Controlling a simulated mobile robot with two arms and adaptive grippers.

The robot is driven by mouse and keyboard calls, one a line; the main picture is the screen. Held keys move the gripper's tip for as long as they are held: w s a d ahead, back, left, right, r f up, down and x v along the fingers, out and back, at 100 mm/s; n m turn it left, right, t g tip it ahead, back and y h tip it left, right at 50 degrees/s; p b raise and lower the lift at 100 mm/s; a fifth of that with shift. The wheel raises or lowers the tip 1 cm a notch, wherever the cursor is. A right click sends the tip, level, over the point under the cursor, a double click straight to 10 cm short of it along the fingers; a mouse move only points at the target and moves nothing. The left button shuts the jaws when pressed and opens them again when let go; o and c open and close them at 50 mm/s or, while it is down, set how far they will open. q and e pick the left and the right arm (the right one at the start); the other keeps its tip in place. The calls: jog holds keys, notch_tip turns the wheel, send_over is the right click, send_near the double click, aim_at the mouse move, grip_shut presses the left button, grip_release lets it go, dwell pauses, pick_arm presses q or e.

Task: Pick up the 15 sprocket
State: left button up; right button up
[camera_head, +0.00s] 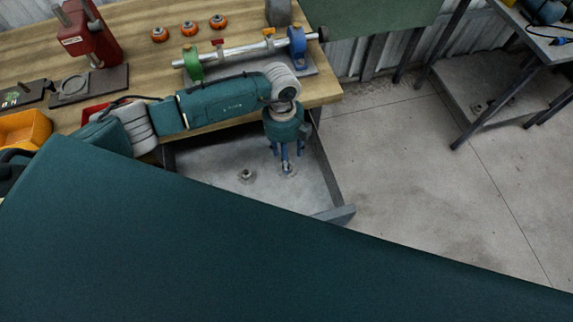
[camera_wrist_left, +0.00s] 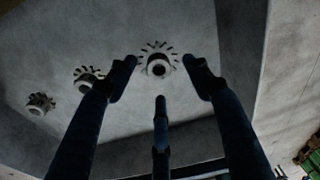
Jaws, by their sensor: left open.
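Three grey toothed sprockets lie on a grey lower shelf (camera_head: 215,165) in the left wrist view: one at the centre (camera_wrist_left: 158,65), one left of it (camera_wrist_left: 88,79) and one at far left (camera_wrist_left: 40,104). No tooth-count marking is readable, so I cannot tell which is the 15 sprocket. My left gripper (camera_head: 287,158) points down over the shelf. In the left wrist view its fingers (camera_wrist_left: 161,78) are spread and empty, with the centre sprocket between and beyond them. The head view shows a sprocket (camera_head: 247,176) left of the gripper. My right gripper is out of view.
Above the shelf, a wooden workbench (camera_head: 135,28) carries a red press (camera_head: 85,35), a shaft (camera_head: 238,52) on green and blue supports, and several orange rings (camera_head: 188,29). A yellow bin (camera_head: 25,128) stands at left. Concrete floor (camera_head: 420,180) is open at right.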

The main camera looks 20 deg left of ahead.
aim_at(293, 169)
pick_arm(q)
jog(key=f, duration=0.3)
jog(key=shift+s+d+f+p, duration=0.1)
jog(key=shift+s+f+p, duration=0.1)
jog(key=shift+s+p, duration=0.2)
jog(key=shift+f, duration=0.15)
jog(key=shift+w+f, duration=0.1)
jog(key=c, duration=1.1)
grip_shut()
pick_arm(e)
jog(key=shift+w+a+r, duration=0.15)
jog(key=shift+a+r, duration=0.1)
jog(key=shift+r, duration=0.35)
